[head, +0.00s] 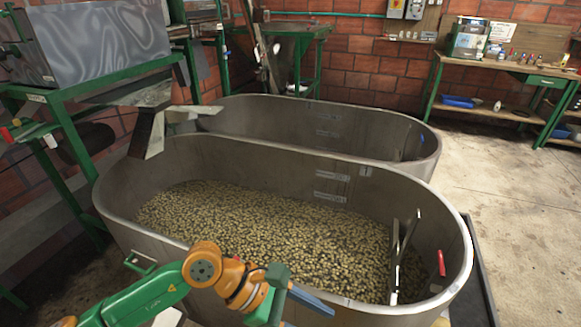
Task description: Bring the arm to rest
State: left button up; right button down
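My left arm (150,294), green and orange, comes in from the lower left and bends over the front rim of the near metal tank (150,235). My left gripper (292,292) is at the bottom centre, at or just above that rim. It is seen from behind, and its fingers are too unclear to tell open from shut. I see no object held in it. My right gripper is not in view; only a small orange piece shows at the bottom edge, right of centre.
The near tank holds many yellowish beans (270,225), with a metal frame (398,255) and a red handle (441,263) at its right end. A second tank (420,150) stands behind. A green machine stand (75,150) is left, a workbench (510,68) back right. Floor right is clear.

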pick_arm(q)
jog(key=d+r+n+t+h, duration=0.1)
jog(key=d+r+n+h, duration=0.45)
jog(key=r+h, duration=0.4)
jog(key=w+a+r+n+t+h, duration=0.1)
jog(key=w+a+r+n+t, duration=0.35)
jog(key=r+n+t, duration=0.5)
jog(key=w+a+f+n+t+y, duration=0.2)
jog(key=w+a+n+t+y, duration=0.45)
jog(key=n+t, duration=0.6)
jog(key=w+a+f+n+g+y, duration=0.2)
jog(key=a+f+n+g+y, duration=0.2)
jog(key=a+f+n+y, duration=1.1)
jog(key=s+f+n+g, duration=0.6)
jog(key=f+n, duration=0.2)
jog(key=s+f+n+g, duration=0.4)
jog(key=s+f+g, duration=0.45)
jog(key=s, duration=0.65)
notch_tip(320, 180, down, 18)
jog(key=s, duration=0.2)
jog(key=s+a+f+g, duration=0.1)
jog(key=s+a+f, duration=0.1)
jog(key=s+f, duration=0.7)
jog(key=s, duration=0.3)
jog(key=shift+a+f+m+g+h, duration=0.3)
jog(key=shift+a+f+m+g, duration=0.05)
jog(key=shift+a, duration=0.05)
